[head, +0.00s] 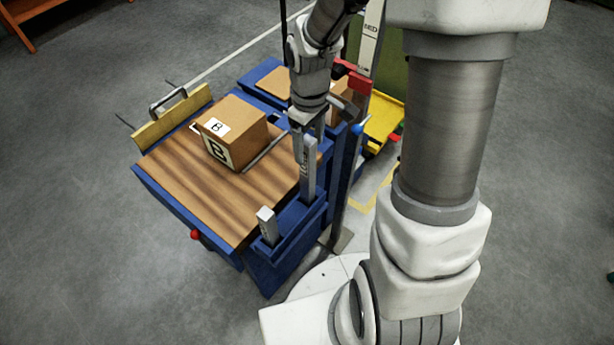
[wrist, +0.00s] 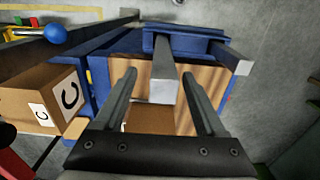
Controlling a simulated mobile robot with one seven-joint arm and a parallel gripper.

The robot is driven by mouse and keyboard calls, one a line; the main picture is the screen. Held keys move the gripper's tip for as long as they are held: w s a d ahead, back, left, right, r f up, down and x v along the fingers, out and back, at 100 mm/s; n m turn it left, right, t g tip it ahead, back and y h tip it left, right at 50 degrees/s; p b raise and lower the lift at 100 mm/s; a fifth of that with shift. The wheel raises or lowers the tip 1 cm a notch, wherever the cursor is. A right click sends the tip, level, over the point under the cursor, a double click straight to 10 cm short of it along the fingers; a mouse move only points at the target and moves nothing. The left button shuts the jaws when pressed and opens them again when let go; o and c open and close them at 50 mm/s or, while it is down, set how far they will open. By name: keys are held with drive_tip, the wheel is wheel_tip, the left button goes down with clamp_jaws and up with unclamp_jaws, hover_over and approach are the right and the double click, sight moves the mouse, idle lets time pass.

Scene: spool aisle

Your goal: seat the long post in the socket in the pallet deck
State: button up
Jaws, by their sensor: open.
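The long post (head: 308,170) is a grey square bar standing upright in a blue holder (head: 292,243) at the near right edge of the wooden pallet deck (head: 185,165). My gripper (head: 311,128) is over its upper end, pointing down. In the wrist view my gripper (wrist: 160,65) is open, with the long post's pale end (wrist: 163,90) showing between its fingers. I cannot tell whether either finger touches it. A shorter-looking grey post (head: 267,225) stands in the same holder, and also shows in the wrist view (wrist: 241,67). I cannot make out the socket.
A carton marked B (head: 234,135) sits on the deck, with a thin grey bar (head: 265,150) beside it. A carton marked C (wrist: 42,98) is at left in the wrist view. A blue ball knob (head: 358,128) is right of my gripper. The deck's near left is bare.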

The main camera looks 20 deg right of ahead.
sight(308, 160)
wheel_tip(308, 160, down, 5)
drive_tip(key=shift+a+f+b, duration=0.15)
drive_tip(key=shift+b, duration=0.2)
clamp_jaws()
idle(1.3)
